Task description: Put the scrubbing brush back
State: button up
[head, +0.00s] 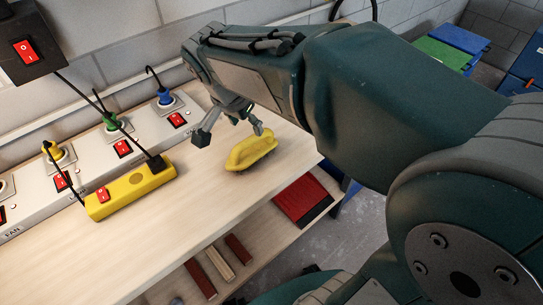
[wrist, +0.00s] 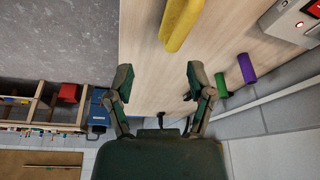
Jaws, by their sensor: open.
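The yellow scrubbing brush (head: 250,151) lies on the pale wooden bench (head: 190,215), near its front edge, with its handle side up and dark bristles underneath. In the wrist view a yellow piece (wrist: 181,22), which looks like the brush, is cut off by the top edge. My gripper (head: 230,133) is open and empty, just behind and above the brush in the head view. Its fingers are spread apart in the wrist view (wrist: 160,80), with the yellow piece beyond them. I cannot tell whether a finger touches the brush.
A yellow power strip (head: 131,192) lies on the bench to the left. Sockets with plugs and red switches line the panel (head: 85,165) behind. Green (wrist: 221,85) and purple (wrist: 246,68) cylinders show on the bench. A lower shelf holds battens (head: 221,264) and a red item (head: 300,198).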

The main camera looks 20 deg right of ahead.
jog(key=s+d+n+t+y, duration=0.2)
jog(key=s+n+t, duration=0.1)
jog(key=s+n, duration=0.7)
jog(key=s, duration=0.4)
jog(key=shift+n+y, duration=0.4)
jog(key=shift+d+f, duration=0.1)
jog(key=shift+c, duration=0.8)
jog(key=shift+s, duration=0.15)
